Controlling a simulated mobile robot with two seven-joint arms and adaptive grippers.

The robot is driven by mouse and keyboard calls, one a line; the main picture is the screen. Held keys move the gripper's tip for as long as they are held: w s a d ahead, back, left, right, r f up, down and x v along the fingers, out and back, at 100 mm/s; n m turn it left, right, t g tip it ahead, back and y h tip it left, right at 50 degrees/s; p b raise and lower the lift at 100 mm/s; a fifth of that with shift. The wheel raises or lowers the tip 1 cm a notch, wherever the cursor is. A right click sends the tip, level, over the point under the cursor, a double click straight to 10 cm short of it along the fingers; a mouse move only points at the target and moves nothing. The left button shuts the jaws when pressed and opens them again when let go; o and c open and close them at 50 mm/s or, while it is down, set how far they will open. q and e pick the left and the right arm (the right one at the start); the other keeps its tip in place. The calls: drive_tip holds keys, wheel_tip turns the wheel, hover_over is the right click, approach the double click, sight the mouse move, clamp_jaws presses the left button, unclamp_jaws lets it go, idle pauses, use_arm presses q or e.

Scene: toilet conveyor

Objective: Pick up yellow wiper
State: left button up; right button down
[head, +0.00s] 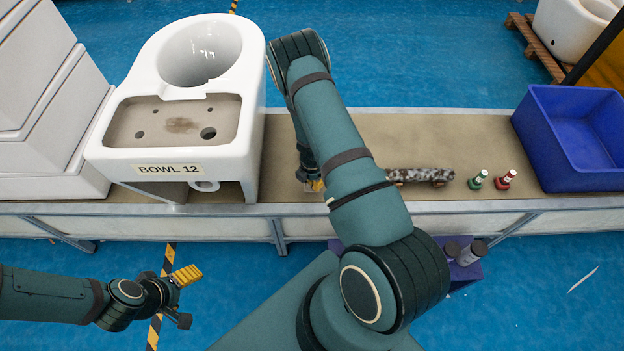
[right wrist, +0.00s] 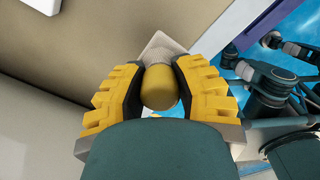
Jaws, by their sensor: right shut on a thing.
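The yellow wiper (right wrist: 160,90) shows in the right wrist view, its rounded yellow end between the fingers and a pale, whitish part beyond it. My right gripper (right wrist: 164,68) is shut on it, with a ribbed yellow finger on each side. In the head view my right gripper (head: 313,184) is at the near edge of the bench, right of the toilet bowl, mostly hidden by my own forearm. The wiper cannot be made out clearly there. My left gripper (head: 183,296) is open and empty, low at the left, in front of the bench.
A white toilet bowl (head: 240,60) labelled BOWL 12 stands on the bench (head: 440,130). To the right are a speckled brush-like object (head: 420,175), a green-capped bottle (head: 477,181), a red-capped bottle (head: 506,180) and a blue crate (head: 533,128).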

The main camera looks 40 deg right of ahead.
drive_tip(key=s+a+b, duration=0.2)
drive_tip(key=s+a, duration=0.8)
drive_tip(key=s, duration=0.3)
drive_tip(key=shift+a, duration=0.4)
drive_tip(key=shift+f, duration=0.1)
